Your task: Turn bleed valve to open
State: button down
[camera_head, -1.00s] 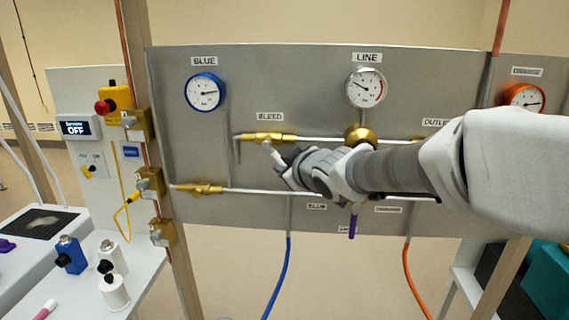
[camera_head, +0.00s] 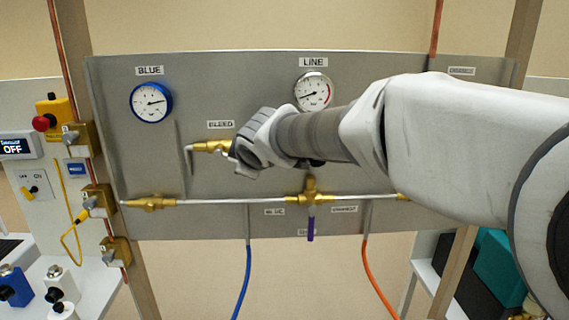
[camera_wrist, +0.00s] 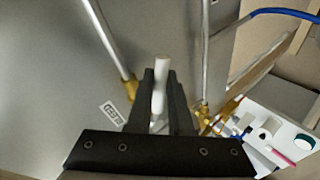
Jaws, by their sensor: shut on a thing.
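The bleed valve (camera_head: 210,147) is a brass body under the BLEED label (camera_head: 221,124), at the left of the grey panel in the head view. A bent grey pipe comes out of its left end. My gripper (camera_wrist: 160,78) is shut on a white handle (camera_wrist: 161,68), which stands between its two black fingers in the wrist view. In the head view my wrist hides the right end of the valve, and the fingertips and the handle are hard to make out. I cannot tell the handle's exact angle.
The BLUE gauge (camera_head: 151,102) and the LINE gauge (camera_head: 313,91) sit above. A lower pipe (camera_head: 235,201) with brass fittings runs below my wrist. Blue (camera_head: 243,280) and orange (camera_head: 378,276) hoses hang beneath the panel. A red button (camera_head: 42,123) and brass blocks are at the left.

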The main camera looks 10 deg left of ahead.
jog(key=c, duration=0.8)
grip_release()
jog(key=shift+c, duration=0.2)
